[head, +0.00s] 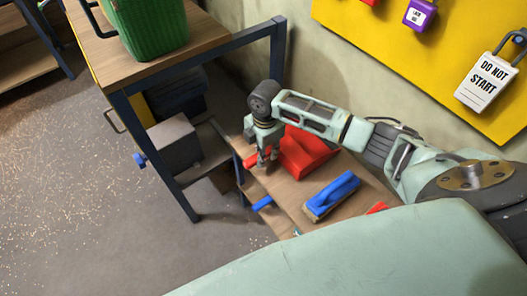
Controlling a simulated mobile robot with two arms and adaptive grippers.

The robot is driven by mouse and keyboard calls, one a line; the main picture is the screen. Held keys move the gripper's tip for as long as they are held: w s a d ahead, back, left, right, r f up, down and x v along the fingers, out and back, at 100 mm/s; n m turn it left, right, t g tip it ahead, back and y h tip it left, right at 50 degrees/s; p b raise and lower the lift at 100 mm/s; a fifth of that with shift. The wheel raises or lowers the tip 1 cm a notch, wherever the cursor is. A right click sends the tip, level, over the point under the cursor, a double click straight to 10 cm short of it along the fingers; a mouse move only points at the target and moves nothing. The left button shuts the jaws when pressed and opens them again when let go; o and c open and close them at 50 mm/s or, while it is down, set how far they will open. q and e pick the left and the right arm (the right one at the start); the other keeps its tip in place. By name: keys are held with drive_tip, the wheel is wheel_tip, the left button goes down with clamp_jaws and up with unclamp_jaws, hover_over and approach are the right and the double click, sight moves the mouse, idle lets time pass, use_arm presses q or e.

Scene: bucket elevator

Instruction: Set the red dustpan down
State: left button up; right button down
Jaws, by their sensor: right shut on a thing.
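The red dustpan (308,154) is over the low wooden shelf top (287,190), its pan to the right of my right gripper. My right gripper (267,160) points down and is shut on the dustpan; a red part of it shows just left of the fingers. Gripper and arm hide some of the dustpan. I cannot tell whether its underside touches the wood. My left gripper is not in view.
A blue brush (332,194) lies in front of the dustpan. A blue item (262,203) is at the wood's left edge, and a red piece (377,207) is at right. A workbench (160,66) with a green basket (147,25) stands at left. A yellow lockout board (430,55) hangs behind.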

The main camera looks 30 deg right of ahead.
drive_tip(key=c, duration=1.5)
unclamp_jaws()
drive_tip(key=shift+o, duration=0.2)
drive_tip(key=shift+r, duration=0.1)
wheel_tip(320, 180, up, 12)
drive_tip(key=shift+d, duration=0.2)
